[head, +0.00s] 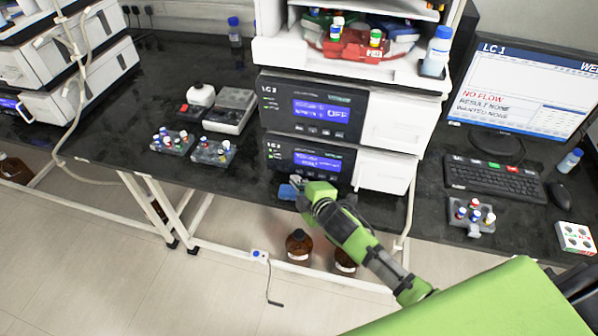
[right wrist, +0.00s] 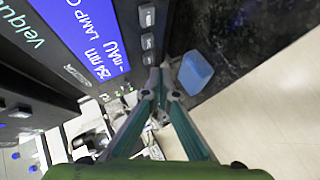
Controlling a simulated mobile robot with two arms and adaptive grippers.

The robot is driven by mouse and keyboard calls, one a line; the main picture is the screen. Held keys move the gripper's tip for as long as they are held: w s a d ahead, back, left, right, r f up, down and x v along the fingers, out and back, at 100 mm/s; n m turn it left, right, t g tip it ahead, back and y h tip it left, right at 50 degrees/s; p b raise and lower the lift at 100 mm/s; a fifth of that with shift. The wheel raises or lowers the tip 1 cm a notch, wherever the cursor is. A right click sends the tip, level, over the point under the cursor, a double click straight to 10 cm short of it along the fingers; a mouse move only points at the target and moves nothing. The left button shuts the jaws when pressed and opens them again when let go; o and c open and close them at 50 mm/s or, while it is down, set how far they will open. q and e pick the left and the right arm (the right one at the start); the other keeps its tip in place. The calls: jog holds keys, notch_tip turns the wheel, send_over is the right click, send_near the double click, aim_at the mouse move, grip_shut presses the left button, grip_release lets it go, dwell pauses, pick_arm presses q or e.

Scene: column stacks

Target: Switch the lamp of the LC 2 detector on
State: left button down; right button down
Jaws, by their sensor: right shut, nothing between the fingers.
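My right gripper (head: 296,184) is shut and empty at the front of the lower module (head: 310,158) in the middle stack. That module has a blue display and a row of buttons. The right wrist view shows its display (right wrist: 92,35) close up, reading "254 nm", "mAU" and "LAMP" with the rest cut off. The fingertips of my right gripper (right wrist: 160,72) are close to the lowest button (right wrist: 148,59); I cannot tell whether they touch. My left gripper is not in view.
A small blue block (right wrist: 195,72) lies on the dark bench beside the fingertips. Vial racks (head: 213,151) stand to the left. A monitor (head: 525,95) headed LC 1 and a keyboard (head: 495,180) are at the right. Another stack (head: 75,80) stands at the far left.

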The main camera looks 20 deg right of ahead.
dwell(0.8)
jog(key=shift+w+d, duration=0.25)
jog(key=shift+w, duration=0.1)
jog(key=shift+w+d, duration=0.2)
jog(key=shift+w, duration=0.15)
dwell(0.7)
jog(key=shift+s+p, duration=0.1)
jog(key=shift+p, duration=0.2)
jog(key=shift+s+a, duration=0.45)
jog(key=shift+s, duration=0.2)
jog(key=shift+p, duration=0.3)
jog(key=shift+s+a, duration=0.4)
jog(key=shift+s, duration=0.2)
jog(key=shift+s+a+p, duration=0.3)
jog(key=shift+s+a, duration=0.2)
jog(key=shift+s, duration=0.25)
jog(key=shift+s+a+p, duration=0.3)
jog(key=shift+s+a, duration=0.2)
jog(key=shift+s, duration=0.2)
